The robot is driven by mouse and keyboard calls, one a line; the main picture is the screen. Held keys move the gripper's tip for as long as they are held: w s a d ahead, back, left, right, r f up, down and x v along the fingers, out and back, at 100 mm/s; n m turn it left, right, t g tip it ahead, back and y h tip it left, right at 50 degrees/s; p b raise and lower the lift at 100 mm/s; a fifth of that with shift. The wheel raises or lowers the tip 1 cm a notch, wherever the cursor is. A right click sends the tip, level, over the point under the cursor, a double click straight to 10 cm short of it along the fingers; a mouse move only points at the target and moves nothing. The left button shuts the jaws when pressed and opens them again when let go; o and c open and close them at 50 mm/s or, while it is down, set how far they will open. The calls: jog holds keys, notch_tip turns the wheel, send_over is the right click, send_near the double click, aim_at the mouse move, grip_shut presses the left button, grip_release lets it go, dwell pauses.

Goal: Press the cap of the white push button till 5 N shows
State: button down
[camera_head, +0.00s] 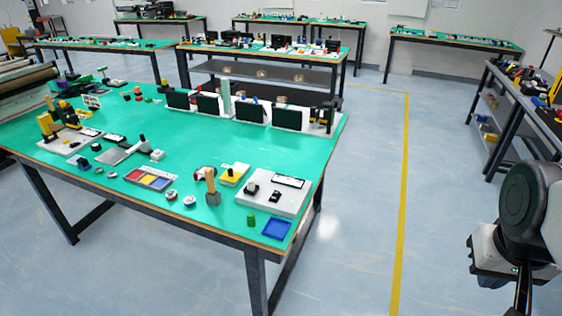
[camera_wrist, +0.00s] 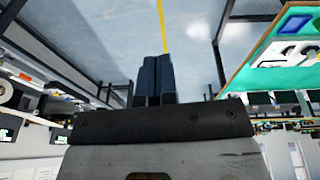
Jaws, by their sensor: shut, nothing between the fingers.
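My gripper (camera_wrist: 155,62) is shut and empty in the wrist view, its two dark fingers side by side above the floor. In the head view my arm's end is at the far right, well away from the green table. A pale plate (camera_head: 259,201) lies near the table's right front corner, with a dark-framed display (camera_head: 289,181) and two dark knobs or buttons on it. The plate also shows at the right of the wrist view (camera_wrist: 270,60). I cannot make out which small part is the white push button, nor any reading.
A blue tray (camera_head: 277,229), a green cylinder (camera_head: 251,219), a wooden-handled mallet (camera_head: 211,187) and a yellow-topped white box (camera_head: 233,174) stand near the plate. Open floor (camera_head: 360,220) separates the table from my arm.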

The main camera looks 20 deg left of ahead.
jog(key=w+a+n+t+h, duration=0.15)
jog(key=w+a+n, duration=0.45)
jog(key=w+a, duration=0.65)
jog(key=w+a+n+h, duration=0.2)
jog(key=w+a+n, duration=0.3)
jog(key=w+a, duration=0.75)
jog(key=n+t, duration=0.4)
jog(key=n, duration=0.6)
send_over(251, 181)
notch_tip(251, 181, down, 13)
jog(key=shift+f, duration=0.15)
jog(key=shift+f, duration=0.2)
jog(key=shift+f, duration=4.2)
jog(key=shift+f, duration=0.55)
